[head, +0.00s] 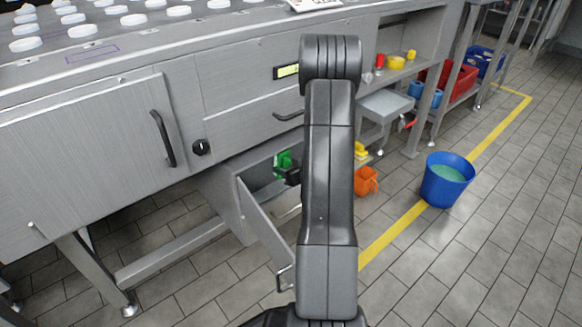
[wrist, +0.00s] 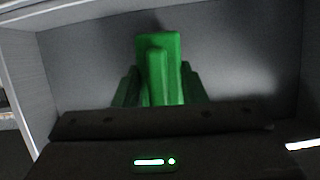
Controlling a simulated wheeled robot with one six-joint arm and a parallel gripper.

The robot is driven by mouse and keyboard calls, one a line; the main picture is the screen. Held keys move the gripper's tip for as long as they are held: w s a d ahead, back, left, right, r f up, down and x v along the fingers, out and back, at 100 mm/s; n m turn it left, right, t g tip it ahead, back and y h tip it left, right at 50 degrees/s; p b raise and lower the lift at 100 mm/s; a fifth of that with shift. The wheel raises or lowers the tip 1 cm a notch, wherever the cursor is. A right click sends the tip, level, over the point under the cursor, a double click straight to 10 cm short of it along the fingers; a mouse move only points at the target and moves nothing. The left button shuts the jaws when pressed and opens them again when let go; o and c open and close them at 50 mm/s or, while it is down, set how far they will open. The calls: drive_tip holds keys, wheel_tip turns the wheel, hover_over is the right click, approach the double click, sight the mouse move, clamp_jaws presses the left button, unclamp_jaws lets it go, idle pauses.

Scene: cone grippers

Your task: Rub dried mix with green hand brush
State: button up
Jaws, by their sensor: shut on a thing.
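The green hand brush (head: 283,160) is inside an open compartment low on the grey machine, just left of my arm in the head view. In the wrist view the brush (wrist: 158,62) stands out in front of the gripper body, with a grey wall behind it. My gripper (head: 291,172) reaches into the compartment and is shut on the brush. My arm hides part of the gripper, and the gripper's dark body covers the near end of the brush in the wrist view. I cannot make out any dried mix.
The open compartment's door (head: 264,232) hangs outward below it. A blue bucket (head: 446,181) of greenish liquid stands on the tiled floor by a yellow line. An orange jug (head: 365,181) is right of my arm. Shelves with red and blue bins (head: 458,80) are at back right.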

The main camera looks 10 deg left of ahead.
drive_tip(key=shift+s+a+r, duration=0.1)
drive_tip(key=shift+a, duration=0.15)
drive_tip(key=shift+s+d, duration=0.35)
drive_tip(key=shift+d, duration=0.05)
drive_tip(key=shift+s+d, duration=0.75)
drive_tip(key=shift+d, duration=0.25)
drive_tip(key=shift+s+d, duration=0.7)
drive_tip(key=shift+d, duration=0.3)
drive_tip(key=shift+d, duration=0.1)
drive_tip(key=shift+s+d, duration=0.95)
drive_tip(key=shift+d, duration=0.15)
